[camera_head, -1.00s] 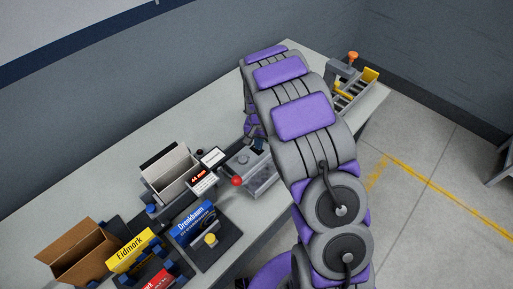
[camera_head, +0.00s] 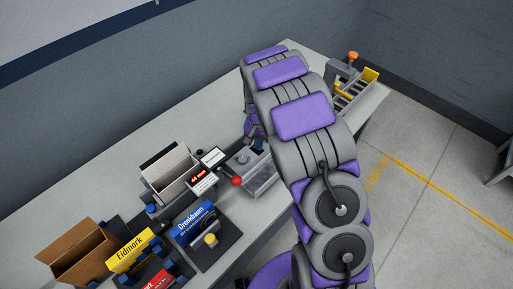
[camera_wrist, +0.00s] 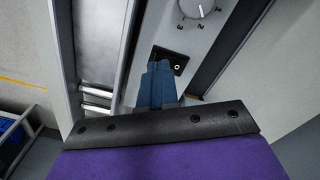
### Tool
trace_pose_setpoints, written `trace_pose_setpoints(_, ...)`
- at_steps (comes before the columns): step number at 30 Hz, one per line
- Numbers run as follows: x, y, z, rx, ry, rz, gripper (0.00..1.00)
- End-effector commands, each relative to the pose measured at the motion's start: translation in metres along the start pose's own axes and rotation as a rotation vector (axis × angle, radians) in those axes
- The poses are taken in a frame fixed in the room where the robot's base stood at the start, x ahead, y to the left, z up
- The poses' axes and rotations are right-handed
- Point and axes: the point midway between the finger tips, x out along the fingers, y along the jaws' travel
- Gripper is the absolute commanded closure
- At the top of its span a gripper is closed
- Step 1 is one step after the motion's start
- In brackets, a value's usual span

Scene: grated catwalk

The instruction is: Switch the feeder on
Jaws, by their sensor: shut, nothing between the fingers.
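In the wrist view, a grey panel (camera_wrist: 203,42) carries a black switch plate (camera_wrist: 182,62) with a small light-coloured round detail at its right side. A white dial (camera_wrist: 194,8) with numbers around it sits above the plate. My gripper (camera_wrist: 159,68) has its blue fingers together and empty. The fingertips lie over the left part of the switch plate and hide it; I cannot tell whether they touch it. In the head view, my arm reaches over the bench to a grey machine (camera_head: 262,176) with a red ball knob (camera_head: 236,181); my arm hides part of it.
A cardboard box (camera_head: 79,251) and labelled boxes, yellow (camera_head: 131,250) and blue (camera_head: 193,222), stand front left. A yellow-and-grey rack (camera_head: 352,88) is at the bench's far right end.

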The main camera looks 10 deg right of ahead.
Motion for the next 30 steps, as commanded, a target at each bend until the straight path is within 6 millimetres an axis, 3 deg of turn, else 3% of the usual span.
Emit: trace_pose_setpoints(30,0.014,0.000,0.000,0.000,0.001,0.000,1.00)
